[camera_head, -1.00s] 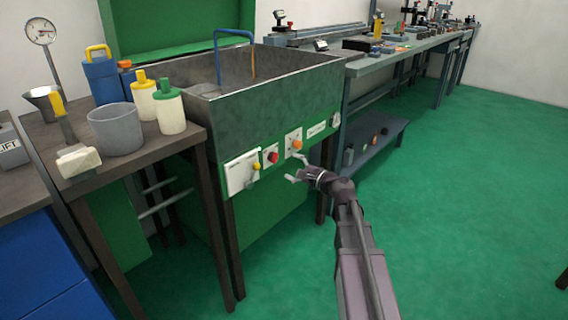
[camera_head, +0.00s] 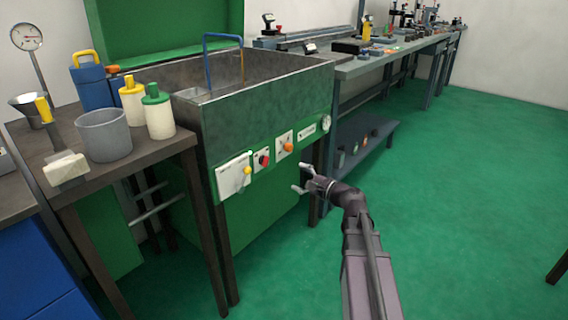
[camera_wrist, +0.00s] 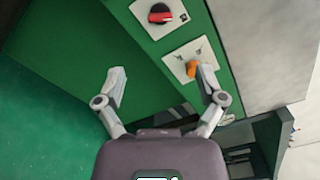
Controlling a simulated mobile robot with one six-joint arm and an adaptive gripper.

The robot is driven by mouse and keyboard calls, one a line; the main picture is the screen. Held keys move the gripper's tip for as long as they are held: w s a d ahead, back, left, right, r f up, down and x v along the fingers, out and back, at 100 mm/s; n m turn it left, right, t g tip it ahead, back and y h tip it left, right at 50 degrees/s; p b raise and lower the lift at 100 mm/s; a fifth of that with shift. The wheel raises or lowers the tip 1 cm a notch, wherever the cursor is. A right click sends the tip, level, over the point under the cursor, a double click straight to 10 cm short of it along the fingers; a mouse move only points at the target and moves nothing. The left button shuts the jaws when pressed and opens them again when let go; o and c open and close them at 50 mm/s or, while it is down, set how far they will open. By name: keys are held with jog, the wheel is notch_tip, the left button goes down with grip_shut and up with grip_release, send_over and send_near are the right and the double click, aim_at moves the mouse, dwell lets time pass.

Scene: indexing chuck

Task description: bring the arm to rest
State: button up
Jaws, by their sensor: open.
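My arm reaches up from the bottom of the head view, with my gripper (camera_head: 303,178) in front of the green front of a grey metal wash tank (camera_head: 270,110). My gripper is open and empty, its two fingers spread apart. In the wrist view my gripper (camera_wrist: 162,88) also shows open, with nothing between the fingers. An orange knob (camera_wrist: 192,69) on a white plate lies near the right finger in that view. A red switch (camera_wrist: 160,13) is above it. I cannot tell the exact gap to the panel.
Left is a table (camera_head: 120,165) with a grey pot (camera_head: 104,133), two capped bottles and a brush. A white lever plate (camera_head: 233,176) is on the tank front. A long workbench (camera_head: 385,58) with a lower shelf (camera_head: 365,142) stands behind. Green floor (camera_head: 460,200) on the right is clear.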

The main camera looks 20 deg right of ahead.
jog(key=shift+a, duration=0.1)
jog(key=s+a+f+n+g+h+p, duration=0.2)
jog(key=s+a+f+n+g, duration=0.55)
jog(key=a+n, duration=0.2)
jog(key=s+f+n+g+h+p, duration=0.3)
jog(key=s+f+n+g+h, duration=0.35)
jog(key=s+n+h, duration=0.35)
notch_tip(320, 180, up, 38)
jog(key=s+m+y+p, duration=0.1)
jog(key=m+p, duration=0.1)
jog(key=p, duration=3.6)
jog(key=shift+d+r+g, duration=0.25)
jog(key=shift+d+g, duration=0.05)
jog(key=shift+d, duration=0.15)
